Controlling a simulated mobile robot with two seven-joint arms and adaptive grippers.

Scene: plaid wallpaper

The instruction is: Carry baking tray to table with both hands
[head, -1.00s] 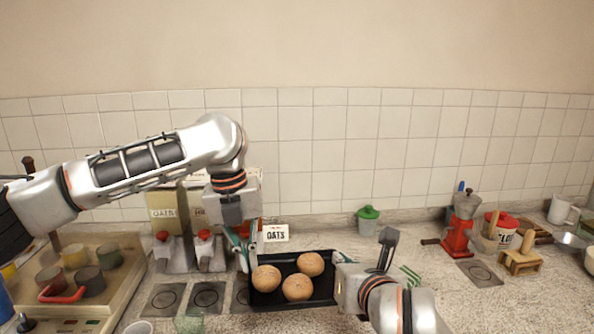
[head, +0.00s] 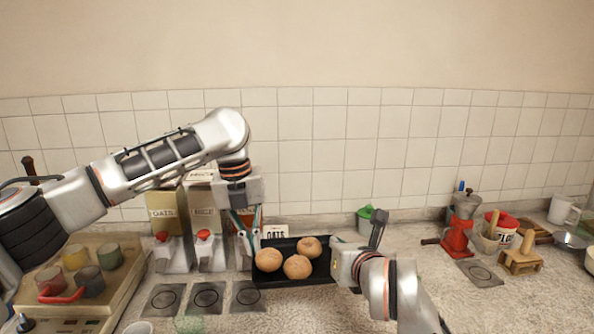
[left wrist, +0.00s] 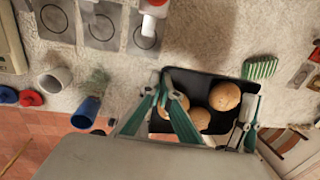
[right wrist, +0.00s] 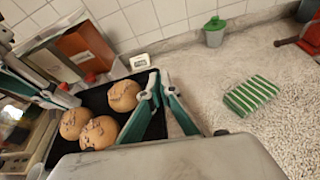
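The black baking tray (head: 270,279) holds three round bread rolls (head: 297,267). It appears raised above the stone counter and covers the lower part of the OATS card (head: 272,232). My left gripper (head: 246,244) is at the tray's left end; in the left wrist view its fingers (left wrist: 165,78) meet at the tray's rim (left wrist: 205,80). My right gripper (head: 335,256) is at the right end; in the right wrist view its fingers (right wrist: 158,80) close together at the tray's rim. The fingertips are small and partly hidden in the head view. No separate table shows.
Red-topped dispensers (head: 205,252) and boxes stand behind the left arm. A stove-like unit with mugs (head: 110,256) is at left. A green-lidded jar (head: 368,218) stands behind, and a red grinder (head: 458,234) at right. A green striped sponge (right wrist: 250,95) lies on the counter.

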